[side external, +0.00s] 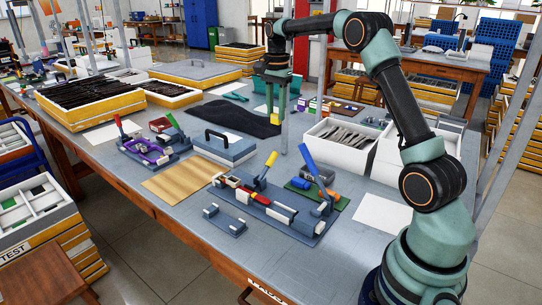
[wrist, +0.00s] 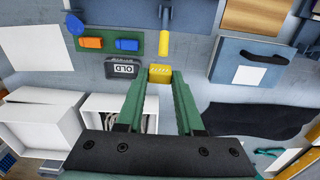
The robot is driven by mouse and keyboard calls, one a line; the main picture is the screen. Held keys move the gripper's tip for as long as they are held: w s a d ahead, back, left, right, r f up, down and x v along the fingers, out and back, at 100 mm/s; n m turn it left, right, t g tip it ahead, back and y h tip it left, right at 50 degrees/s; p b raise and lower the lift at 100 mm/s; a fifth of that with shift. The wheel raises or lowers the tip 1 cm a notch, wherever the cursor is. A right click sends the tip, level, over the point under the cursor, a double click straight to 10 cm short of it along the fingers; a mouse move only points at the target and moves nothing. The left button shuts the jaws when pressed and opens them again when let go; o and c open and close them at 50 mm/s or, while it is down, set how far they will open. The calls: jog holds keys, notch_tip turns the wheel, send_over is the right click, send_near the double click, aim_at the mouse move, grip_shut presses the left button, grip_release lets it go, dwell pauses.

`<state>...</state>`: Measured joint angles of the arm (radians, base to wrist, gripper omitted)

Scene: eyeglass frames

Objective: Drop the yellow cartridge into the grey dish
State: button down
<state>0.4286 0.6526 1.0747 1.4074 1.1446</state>
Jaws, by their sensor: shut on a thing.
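The yellow cartridge (wrist: 159,73) sits between the fingertips of my gripper (wrist: 158,80) in the wrist view. My gripper is shut on it. In the side view my gripper (side external: 275,112) hangs above the table behind the blue-grey case, with the cartridge (side external: 275,119) small at its tips. The dark grey dish (wrist: 125,68) has a white label reading OLD and lies just left of the cartridge in the wrist view. In the side view the dish (side external: 320,174) is on the table to the right of and nearer than my gripper. Its inside is hard to make out.
A green mat (wrist: 110,42) with orange and blue pieces lies beside the dish. A clamp fixture with a yellow lever (side external: 266,164) stands nearby. White bins (side external: 343,157) stand right of my gripper. A blue-grey case (side external: 224,149) and black cloth (side external: 235,118) lie left.

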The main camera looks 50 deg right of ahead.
jog(key=s+d, duration=1)
jog(key=d, duration=0.1)
jog(key=shift+s+d+f, duration=0.1)
jog(key=shift+f, duration=8.8)
jog(key=shift+c, duration=2.3)
grip_release()
jog(key=shift+r, duration=0.1)
notch_tip(320, 180, up, 12)
